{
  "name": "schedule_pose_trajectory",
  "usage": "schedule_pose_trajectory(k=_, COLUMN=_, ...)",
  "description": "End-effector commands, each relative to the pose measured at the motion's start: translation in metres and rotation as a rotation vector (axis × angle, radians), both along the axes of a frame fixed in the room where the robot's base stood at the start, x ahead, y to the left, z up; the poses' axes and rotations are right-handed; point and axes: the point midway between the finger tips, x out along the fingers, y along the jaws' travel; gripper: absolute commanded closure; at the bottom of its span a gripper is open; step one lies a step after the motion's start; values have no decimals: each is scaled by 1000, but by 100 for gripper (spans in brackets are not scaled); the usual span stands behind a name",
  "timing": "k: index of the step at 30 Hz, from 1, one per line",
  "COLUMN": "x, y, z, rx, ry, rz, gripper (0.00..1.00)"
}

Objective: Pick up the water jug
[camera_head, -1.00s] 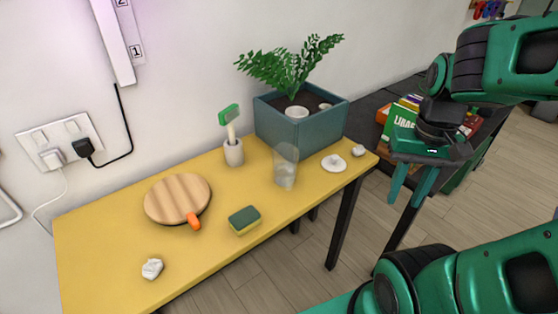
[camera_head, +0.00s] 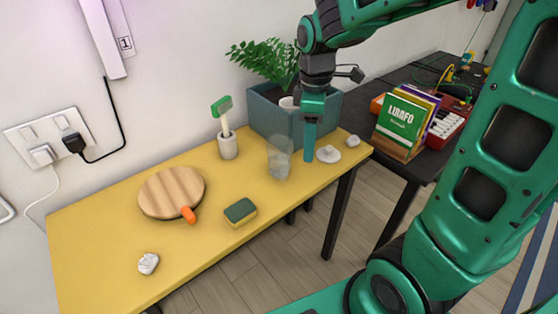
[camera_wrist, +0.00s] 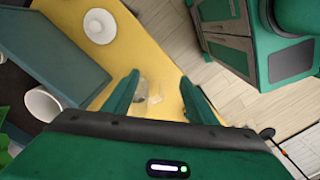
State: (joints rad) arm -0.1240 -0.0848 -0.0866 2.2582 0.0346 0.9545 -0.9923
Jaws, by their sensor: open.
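The water jug (camera_head: 280,160) is a clear, see-through vessel standing upright on the yellow table (camera_head: 110,225), in front of the planter. In the wrist view it shows faintly (camera_wrist: 143,92) between the fingers, near the left one. My gripper (camera_head: 309,158) points down just right of the jug in the head view, beside the planter's front. Its fingers are spread and empty in the wrist view (camera_wrist: 158,80). The two fingers overlap in the head view, so the exact gap to the jug cannot be told.
A blue-grey planter (camera_head: 268,120) with a leafy plant stands close behind. A white lid-like dish (camera_head: 327,155) and a white lump (camera_head: 352,141) lie to the right. A brush holder (camera_head: 228,146), sponge (camera_head: 240,212) and round wooden board (camera_head: 172,190) are left. A dark table (camera_head: 440,120) stands beyond.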

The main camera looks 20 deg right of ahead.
Motion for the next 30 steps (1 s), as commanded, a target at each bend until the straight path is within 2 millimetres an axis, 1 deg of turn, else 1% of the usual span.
schedule_pose_trajectory(k=1, x=11, y=16, z=-4, rx=2, ry=5, rz=102, gripper=48)
schedule_pose_trajectory(k=3, x=23, y=32, z=-8, rx=6, ry=5, rz=221, gripper=48)
schedule_pose_trajectory(k=7, x=33, y=49, z=-14, rx=11, ry=5, rz=342, gripper=48)
schedule_pose_trajectory(k=11, x=35, y=52, z=-28, rx=13, ry=7, rz=369, gripper=48)
schedule_pose_trajectory(k=15, x=35, y=51, z=-49, rx=13, ry=7, rz=365, gripper=48)
schedule_pose_trajectory(k=18, x=35, y=51, z=-61, rx=13, ry=6, rz=362, gripper=48)
schedule_pose_trajectory(k=25, x=36, y=51, z=-75, rx=13, ry=6, rz=361, gripper=48)
schedule_pose_trajectory(k=30, x=37, y=54, z=-99, rx=12, ry=8, rz=360, gripper=48)
